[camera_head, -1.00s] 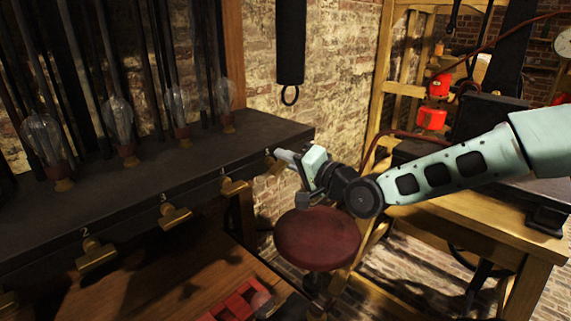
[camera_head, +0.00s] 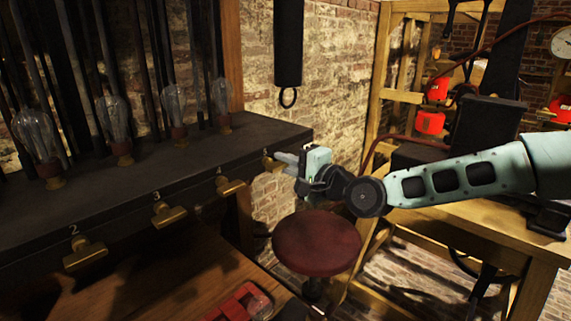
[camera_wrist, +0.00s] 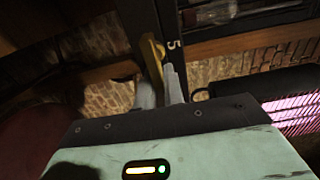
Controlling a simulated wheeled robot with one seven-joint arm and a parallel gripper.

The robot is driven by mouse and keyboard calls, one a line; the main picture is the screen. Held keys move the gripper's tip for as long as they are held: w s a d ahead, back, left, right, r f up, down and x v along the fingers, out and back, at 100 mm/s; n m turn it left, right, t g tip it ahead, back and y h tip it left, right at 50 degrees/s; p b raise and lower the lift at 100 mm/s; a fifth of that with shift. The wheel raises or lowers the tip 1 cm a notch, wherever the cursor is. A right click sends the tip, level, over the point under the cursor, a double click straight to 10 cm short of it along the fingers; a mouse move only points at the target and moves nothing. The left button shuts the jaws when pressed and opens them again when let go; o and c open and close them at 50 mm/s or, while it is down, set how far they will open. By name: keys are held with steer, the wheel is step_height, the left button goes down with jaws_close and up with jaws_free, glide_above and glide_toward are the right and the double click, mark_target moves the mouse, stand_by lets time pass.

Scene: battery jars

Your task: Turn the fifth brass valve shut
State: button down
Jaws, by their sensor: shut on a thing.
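The fifth brass valve (camera_head: 268,159) sits at the far right end of the dark shelf's front edge, mostly hidden by my gripper in the head view. In the wrist view its brass handle (camera_wrist: 153,57) stands beside a white "5" on the dark edge. My gripper (camera_head: 280,161) reaches it from the right. In the wrist view the two grey fingers (camera_wrist: 159,88) lie on either side of the handle's near end, shut on it.
Brass valves 2 (camera_head: 86,252), 3 (camera_head: 168,214) and 4 (camera_head: 229,186) line the dark shelf (camera_head: 140,180). A red round stool (camera_head: 316,243) stands below my gripper. A wooden bench (camera_head: 480,220) is at right.

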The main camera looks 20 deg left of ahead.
steer(key=c, duration=1.5)
jaws_free()
steer(key=shift+d, duration=0.15)
steer(key=b+v, duration=0.3)
steer(key=v, duration=1.4)
steer(key=shift+s+d+f, duration=0.1)
